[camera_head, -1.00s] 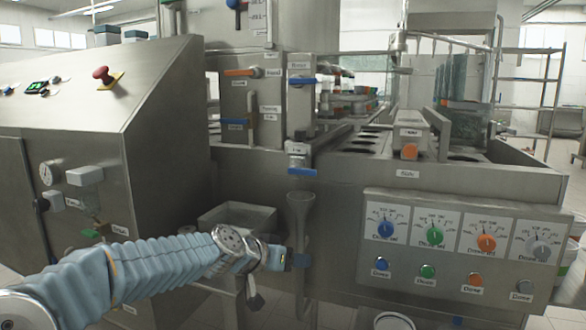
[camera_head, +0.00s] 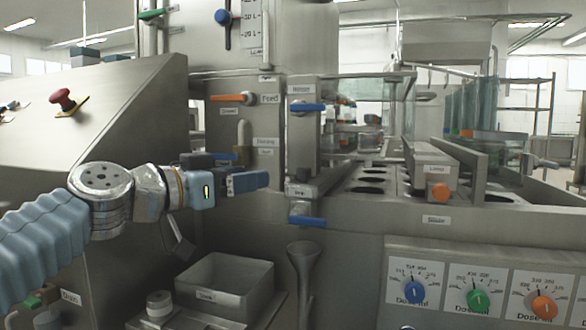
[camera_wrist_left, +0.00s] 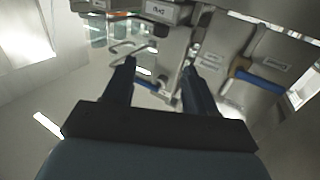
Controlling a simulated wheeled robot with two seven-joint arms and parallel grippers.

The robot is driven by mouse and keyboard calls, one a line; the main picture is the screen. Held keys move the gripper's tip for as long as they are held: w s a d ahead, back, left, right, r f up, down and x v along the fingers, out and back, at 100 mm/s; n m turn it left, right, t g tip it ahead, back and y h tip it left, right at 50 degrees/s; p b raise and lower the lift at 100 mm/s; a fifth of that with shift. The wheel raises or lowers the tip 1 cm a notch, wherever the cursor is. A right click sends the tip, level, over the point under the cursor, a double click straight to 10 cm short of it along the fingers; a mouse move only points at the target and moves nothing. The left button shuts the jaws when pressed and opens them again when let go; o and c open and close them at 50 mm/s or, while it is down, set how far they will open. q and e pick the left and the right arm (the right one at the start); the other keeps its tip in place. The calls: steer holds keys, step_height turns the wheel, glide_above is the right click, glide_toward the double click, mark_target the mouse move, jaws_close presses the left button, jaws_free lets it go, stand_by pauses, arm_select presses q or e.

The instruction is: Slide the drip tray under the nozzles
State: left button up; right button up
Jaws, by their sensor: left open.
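My left gripper (camera_head: 252,172) is raised in front of the machine's valve panel, its dark blue fingers pointing right. In the left wrist view its two fingers (camera_wrist_left: 158,72) stand apart with nothing between them. A blue handle (camera_head: 308,221) sticks out from the machine front, to the right of and below the fingertips, apart from them in the picture. A small label I cannot read for sure sits above it. I cannot tell for sure which part is the drip tray. The nozzles are not clearly visible. My right gripper is not in view.
A grey open bin (camera_head: 225,284) stands low, below the gripper. A funnel (camera_head: 303,262) stands to its right. An orange-handled valve (camera_head: 230,98) and a blue lever (camera_head: 308,107) are above the gripper. A dial panel (camera_head: 487,285) is at lower right.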

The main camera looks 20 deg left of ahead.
mark_target(299, 169)
arm_select(q)
steer(key=p+x, duration=0.3)
steer(key=x, duration=0.9)
steer(key=shift+w+d, duration=0.15)
steer(key=shift+w, duration=0.15)
steer(key=shift+c, duration=0.2)
jaws_close()
